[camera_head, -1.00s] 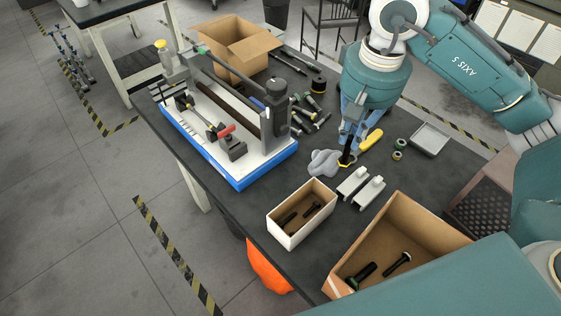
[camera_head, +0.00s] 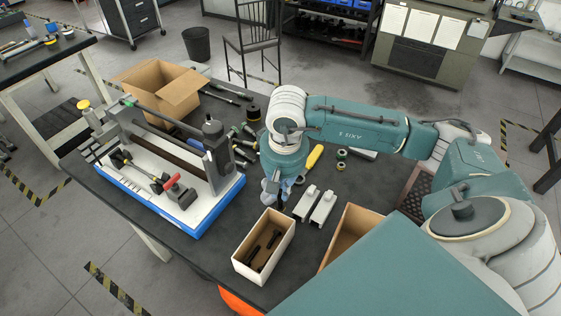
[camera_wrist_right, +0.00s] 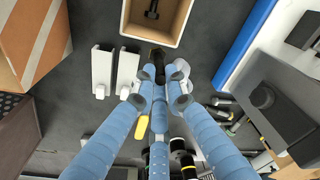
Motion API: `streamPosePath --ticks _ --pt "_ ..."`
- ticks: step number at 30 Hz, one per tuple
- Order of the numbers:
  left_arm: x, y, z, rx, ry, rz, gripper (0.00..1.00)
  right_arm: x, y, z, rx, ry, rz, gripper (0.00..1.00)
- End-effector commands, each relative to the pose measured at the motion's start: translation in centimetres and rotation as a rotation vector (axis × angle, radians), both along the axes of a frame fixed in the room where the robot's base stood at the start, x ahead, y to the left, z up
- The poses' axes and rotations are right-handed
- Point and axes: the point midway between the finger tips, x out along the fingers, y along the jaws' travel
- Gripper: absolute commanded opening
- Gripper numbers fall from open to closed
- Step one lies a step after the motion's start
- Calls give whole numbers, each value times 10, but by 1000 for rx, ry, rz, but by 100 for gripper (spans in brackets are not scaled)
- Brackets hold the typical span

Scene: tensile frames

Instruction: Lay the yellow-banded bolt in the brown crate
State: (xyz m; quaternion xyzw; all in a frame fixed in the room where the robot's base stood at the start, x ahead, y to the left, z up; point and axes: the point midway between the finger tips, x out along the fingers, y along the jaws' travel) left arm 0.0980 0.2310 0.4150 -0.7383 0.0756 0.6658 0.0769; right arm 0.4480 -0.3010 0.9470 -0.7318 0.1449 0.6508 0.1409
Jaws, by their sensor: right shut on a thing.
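My right gripper (camera_head: 273,192) is shut on a dark bolt and hangs over the table, just behind the small white-walled box. In the right wrist view the fingers (camera_wrist_right: 160,88) close on the bolt, whose dark head (camera_wrist_right: 157,56) sticks out past them. A yellow band on it is not clear now. The brown crate (camera_head: 350,234) stands at the table's front right, right of the gripper. My own arm hides much of it and its contents. It also shows in the right wrist view (camera_wrist_right: 35,45) at upper left. My left gripper is not in view.
The white-walled box (camera_head: 264,248) holds dark bolts. Two pale channel pieces (camera_head: 314,205) lie between gripper and crate. A blue-based test frame (camera_head: 190,212) stands at left, an open cardboard box (camera_head: 160,88) behind it. A yellow handle (camera_head: 315,157) lies behind.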

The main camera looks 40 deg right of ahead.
Motion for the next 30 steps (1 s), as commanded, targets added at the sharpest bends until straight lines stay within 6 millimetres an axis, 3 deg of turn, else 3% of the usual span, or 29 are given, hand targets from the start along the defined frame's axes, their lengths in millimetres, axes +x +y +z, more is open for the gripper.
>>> streamPosePath --ticks 12,24,25,26,30 --pt "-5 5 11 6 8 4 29 -1 0 -46 1 2 0 0" --pt "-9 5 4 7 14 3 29 0 0 -52 -1 -1 1 0" --pt "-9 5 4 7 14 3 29 0 0 -52 0 0 1 14" --pt "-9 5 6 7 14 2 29 0 0 -51 0 0 1 20" --pt "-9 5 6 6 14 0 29 0 0 -50 0 1 0 20"
